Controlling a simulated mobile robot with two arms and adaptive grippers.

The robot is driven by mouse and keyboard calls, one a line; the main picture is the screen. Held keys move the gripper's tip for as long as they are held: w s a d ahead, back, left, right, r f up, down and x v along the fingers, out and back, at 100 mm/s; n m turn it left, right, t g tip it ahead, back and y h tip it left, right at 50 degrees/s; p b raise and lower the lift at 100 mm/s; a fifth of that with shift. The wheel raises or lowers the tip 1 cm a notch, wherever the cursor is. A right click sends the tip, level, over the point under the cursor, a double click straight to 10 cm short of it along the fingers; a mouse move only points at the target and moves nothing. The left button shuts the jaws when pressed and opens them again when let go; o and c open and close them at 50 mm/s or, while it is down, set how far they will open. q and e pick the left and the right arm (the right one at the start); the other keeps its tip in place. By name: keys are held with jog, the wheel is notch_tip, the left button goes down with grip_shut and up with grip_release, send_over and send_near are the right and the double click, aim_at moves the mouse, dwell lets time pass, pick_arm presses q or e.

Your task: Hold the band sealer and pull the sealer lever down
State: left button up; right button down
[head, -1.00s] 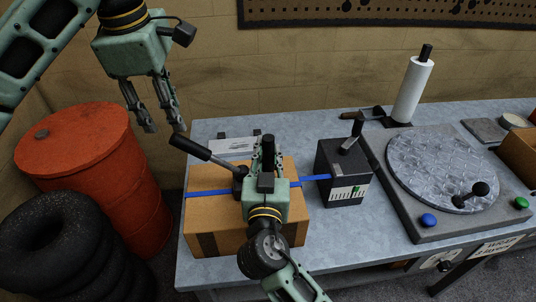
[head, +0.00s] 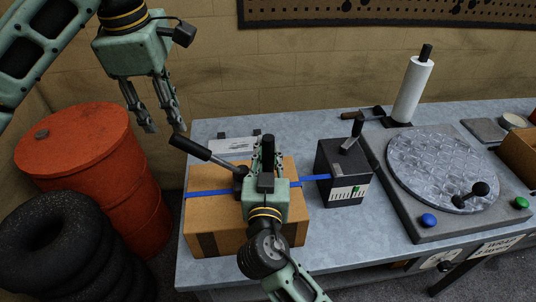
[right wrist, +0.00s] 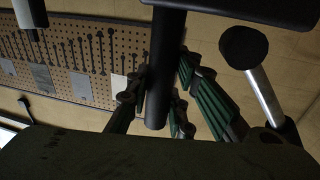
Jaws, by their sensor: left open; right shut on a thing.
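The band sealer (head: 240,178) sits on top of a brown cardboard box (head: 215,222), on the blue band around it. Its lever (head: 222,162) sticks up and to the left, ending in a black grip (head: 190,148). My right gripper (head: 267,152) is shut on the sealer's black upright handle, which shows between its fingers in the right wrist view (right wrist: 160,75). That view also shows the raised lever with its round black end (right wrist: 243,47). My left gripper (head: 165,130) is open and empty, with its fingertips just above and left of the lever grip. My right wrist hides part of the sealer.
A dark band dispenser (head: 330,160) stands right of the box on the grey bench. Further right are a turntable (head: 435,165) and a white roll (head: 413,90). An orange drum (head: 85,150) and stacked tyres (head: 50,235) stand on the left.

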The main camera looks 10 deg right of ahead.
jog(key=shift+f, duration=0.5)
jog(key=c, duration=1.9)
grip_release()
jog(key=shift+c, duration=0.2)
jog(key=o, duration=0.5)
jog(key=shift+w+d+r, duration=0.1)
jog(key=shift+r, duration=0.05)
jog(key=shift+c, duration=0.2)
jog(key=shift+r, duration=0.1)
jog(key=shift+r, duration=0.1)
